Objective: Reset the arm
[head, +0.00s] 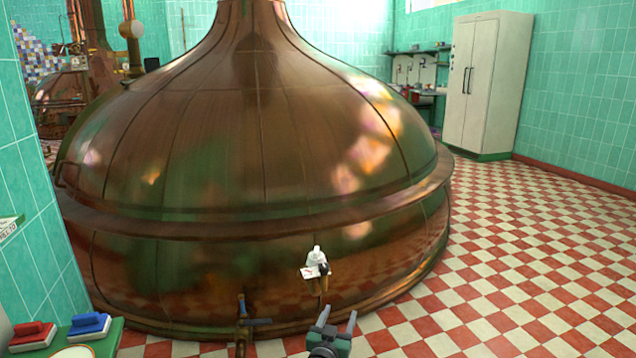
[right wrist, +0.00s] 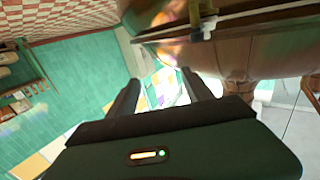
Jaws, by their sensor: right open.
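My right gripper (head: 338,316) shows at the bottom of the head view, in front of the large copper kettle (head: 250,130). Its two fingers stand apart with nothing between them. In the right wrist view the two dark fingers (right wrist: 160,82) are also apart and empty, with copper-coloured metal (right wrist: 240,50) beyond them at the upper right. My left gripper is in neither view.
The kettle fills the middle. A green ledge (head: 108,340) at the lower left carries a red block-shaped item (head: 32,336) and a blue one (head: 89,326). A white cabinet (head: 485,85) stands at the back right. The checkered floor (head: 540,260) at right is clear.

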